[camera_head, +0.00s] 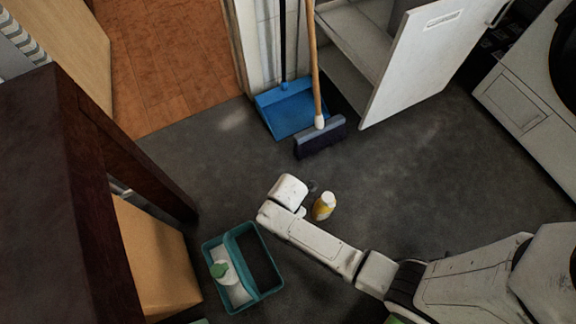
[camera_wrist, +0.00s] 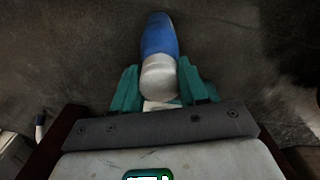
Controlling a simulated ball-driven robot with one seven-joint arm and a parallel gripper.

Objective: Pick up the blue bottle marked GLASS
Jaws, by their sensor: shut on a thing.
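In the wrist view, a blue bottle (camera_wrist: 160,36) with a whitish end lies between the two teal fingers of my gripper (camera_wrist: 159,88). The gripper is shut on the whitish end, and the blue part extends beyond the fingertips. No GLASS marking is readable on the side I see. In the head view, my white arm reaches left over the grey floor to my gripper's end (camera_head: 288,192). The fingers and the blue bottle are hidden there behind the wrist. I cannot tell whether the bottle touches the floor.
A yellow and white bottle (camera_head: 324,206) stands right beside my wrist. A teal caddy (camera_head: 212,243) holding a white bottle with a green cap (camera_head: 220,268) is at lower left. A blue dustpan (camera_head: 284,112), broom (camera_head: 320,138) and open cabinet door (camera_head: 418,58) are behind. Grey floor at right is clear.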

